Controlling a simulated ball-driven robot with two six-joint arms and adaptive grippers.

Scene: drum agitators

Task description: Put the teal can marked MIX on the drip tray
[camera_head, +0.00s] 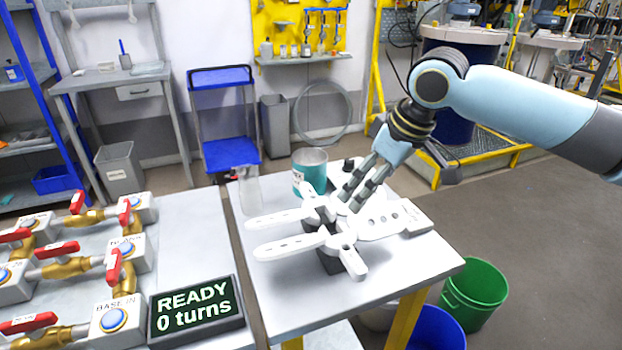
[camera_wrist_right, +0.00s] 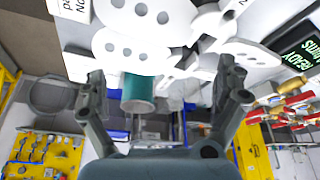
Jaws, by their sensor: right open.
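The teal can (camera_head: 309,178) stands upright near the back edge of the right table, with a pale label at its left side. In the wrist view the can (camera_wrist_right: 138,92) shows between my right gripper's fingers but beyond them, not held. My right gripper (camera_head: 356,194) is open, pointing down over the white paddles, to the right of the can and apart from it. Its spread fingers also show in the wrist view (camera_wrist_right: 163,78). I cannot make out a drip tray for certain. My left gripper is not in view.
White agitator paddles (camera_head: 290,246) on dark blocks fill the table's middle. A clear bottle (camera_head: 249,190) stands left of the can. A display (camera_head: 196,311) reads READY, 0 turns, beside red-handled valves (camera_head: 63,250). The table's front right (camera_head: 400,265) is clear.

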